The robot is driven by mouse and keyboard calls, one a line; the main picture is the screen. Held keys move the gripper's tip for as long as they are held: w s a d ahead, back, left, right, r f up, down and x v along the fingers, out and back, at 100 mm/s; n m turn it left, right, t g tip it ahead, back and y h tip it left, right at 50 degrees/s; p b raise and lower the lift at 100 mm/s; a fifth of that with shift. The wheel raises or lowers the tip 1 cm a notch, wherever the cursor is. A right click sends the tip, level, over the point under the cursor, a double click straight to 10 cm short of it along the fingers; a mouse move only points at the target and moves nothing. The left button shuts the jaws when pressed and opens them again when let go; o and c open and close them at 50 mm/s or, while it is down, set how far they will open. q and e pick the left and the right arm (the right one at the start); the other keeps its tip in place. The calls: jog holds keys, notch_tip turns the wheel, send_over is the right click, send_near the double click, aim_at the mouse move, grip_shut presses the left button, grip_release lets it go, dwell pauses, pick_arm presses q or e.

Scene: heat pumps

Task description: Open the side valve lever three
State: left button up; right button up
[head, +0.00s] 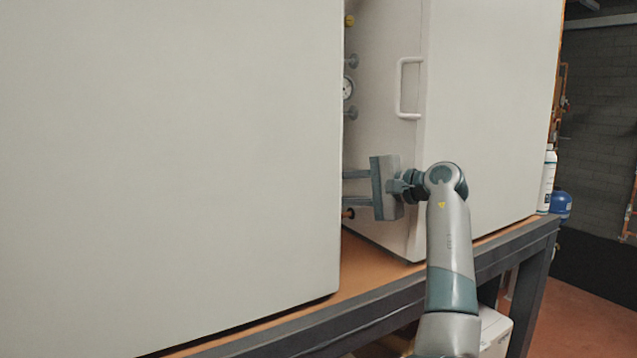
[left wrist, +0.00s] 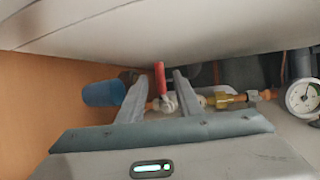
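A valve with a red lever (left wrist: 160,78) shows in the left wrist view, on brass and copper pipework at the unit's side. My left gripper (head: 346,188) reaches leftward into the gap between two white cabinets in the head view. Its fingertips are hidden there behind the near cabinet. In the left wrist view the two fingers are open and apart, and the red lever shows between them; I cannot tell whether either finger touches it. The head view does not show the lever. My right gripper is in neither view.
The near white cabinet (head: 170,170) and the far white cabinet (head: 490,110) with a handle (head: 400,88) bound a narrow gap. A gauge (head: 347,88) sits above the gripper. A blue cylindrical part (left wrist: 103,93) lies beside one finger. The wooden tabletop (head: 365,268) runs below.

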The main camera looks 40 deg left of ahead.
pick_arm(q)
jog(key=shift+a+f+p, duration=0.15)
jog(key=shift+a+p, duration=0.1)
jog(key=shift+a, duration=0.65)
jog(key=shift+a+f+p, duration=0.2)
jog(key=shift+a+p, duration=0.05)
jog(key=shift+a, duration=0.65)
jog(key=shift+a+f+p, duration=0.15)
jog(key=shift+a+p, duration=0.1)
jog(key=shift+a, duration=0.65)
grip_shut()
